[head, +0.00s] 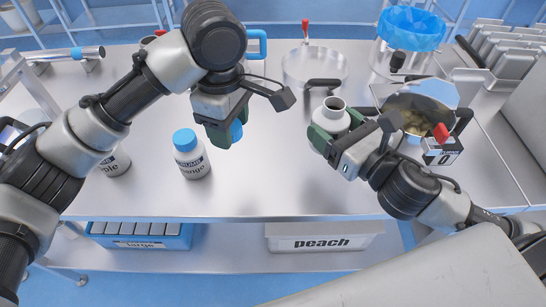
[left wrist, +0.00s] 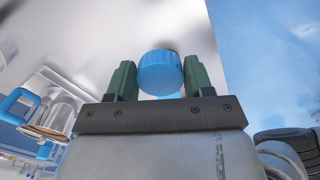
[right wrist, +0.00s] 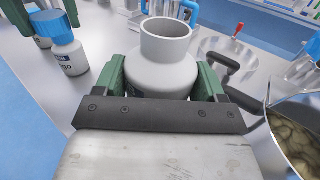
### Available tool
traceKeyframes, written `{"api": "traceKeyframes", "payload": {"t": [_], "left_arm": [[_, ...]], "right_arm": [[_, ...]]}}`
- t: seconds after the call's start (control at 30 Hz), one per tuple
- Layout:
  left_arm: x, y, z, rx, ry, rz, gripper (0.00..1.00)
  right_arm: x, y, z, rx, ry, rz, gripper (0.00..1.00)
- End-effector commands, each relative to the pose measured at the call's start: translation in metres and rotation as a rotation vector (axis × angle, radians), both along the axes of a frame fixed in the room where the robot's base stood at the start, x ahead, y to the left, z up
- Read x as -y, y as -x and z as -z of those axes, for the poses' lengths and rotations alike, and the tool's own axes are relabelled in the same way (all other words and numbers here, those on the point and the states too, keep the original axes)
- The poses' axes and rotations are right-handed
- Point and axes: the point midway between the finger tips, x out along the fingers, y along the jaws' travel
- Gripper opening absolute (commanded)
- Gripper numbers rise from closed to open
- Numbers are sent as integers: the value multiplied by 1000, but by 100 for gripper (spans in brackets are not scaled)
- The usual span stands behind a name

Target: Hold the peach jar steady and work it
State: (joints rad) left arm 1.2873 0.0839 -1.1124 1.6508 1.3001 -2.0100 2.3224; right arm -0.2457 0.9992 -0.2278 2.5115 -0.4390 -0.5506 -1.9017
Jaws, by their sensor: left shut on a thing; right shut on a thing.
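A white jar (head: 335,112) with a bare, open neck is held upright in my right gripper (head: 328,138); it also shows in the right wrist view (right wrist: 165,65). Its label is hidden, so I cannot read whether it is the peach jar. The right fingers are shut around its body. My left gripper (head: 222,132) is shut on a blue cap (left wrist: 160,72), above the table and left of the open jar. The cap is partly hidden behind the left fingers in the head view (head: 236,131).
A blue-capped mango jar (head: 192,158) stands below the left gripper, with another jar (head: 116,162) behind my left arm. A bin marked peach (head: 320,243) sits below.

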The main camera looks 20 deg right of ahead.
Motion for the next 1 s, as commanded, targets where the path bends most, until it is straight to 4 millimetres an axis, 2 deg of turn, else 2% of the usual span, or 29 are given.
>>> {"api": "traceKeyframes", "payload": {"t": [0.03, 0.17, 0.3, 0.5, 0.67, 0.83, 1.0], "left_arm": [[0, 0, 14, -1, -1, -1, 23], [0, 0, 33, 0, 0, -1, 23], [0, 0, 31, 0, 0, -1, 23], [0, 0, 30, 0, 0, -1, 23], [0, 0, 31, 0, 0, -1, 23], [0, 0, 40, 0, 0, -1, 23], [0, 0, 42, 0, 0, -1, 23]], "right_arm": [[-6, -4, 8, 9, -4, -2, 4], [-22, -13, 19, 10, -6, -2, 4], [-49, -27, 31, 3, -10, -3, 4], [-76, -43, 51, 1, -4, 0, 4], [-84, -47, 60, 1, -1, -1, 4], [-84, -47, 87, -4, 0, 0, 4], [-84, -46, 98, 0, 1, -1, 4]]}}
